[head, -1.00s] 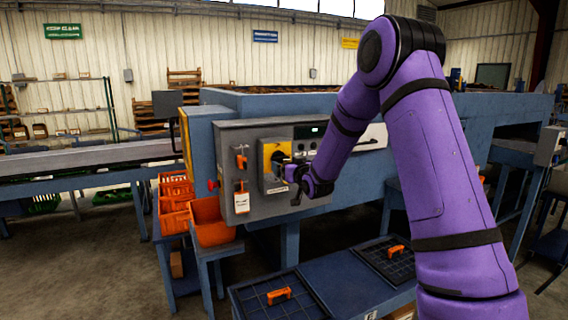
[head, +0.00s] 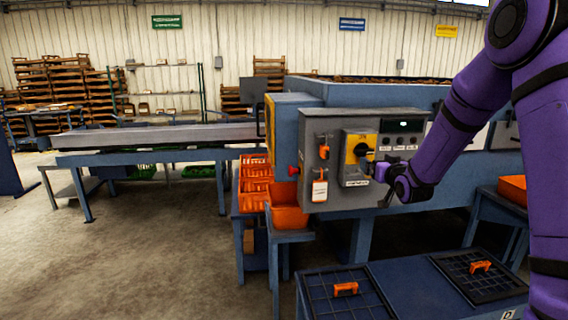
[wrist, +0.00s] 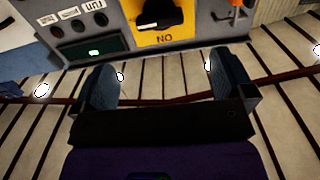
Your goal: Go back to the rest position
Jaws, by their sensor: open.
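My gripper (head: 384,173) is at the end of my purple arm in the head view, in front of the grey control panel (head: 333,200). In the wrist view my gripper (wrist: 160,85) shows two dark fingers spread apart with nothing between them. The black rotary switch (head: 361,150) on its yellow plate is just beyond the gripper; it also shows at the top of the wrist view (wrist: 158,14). The fingers look apart from the switch.
Orange crates (head: 290,217) stand below the panel on the left. A blue bench (head: 400,290) with dark grid panels and orange handles (head: 345,289) is in front. An orange lockout piece and tag (head: 320,190) hang on the panel. Open floor lies at the left.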

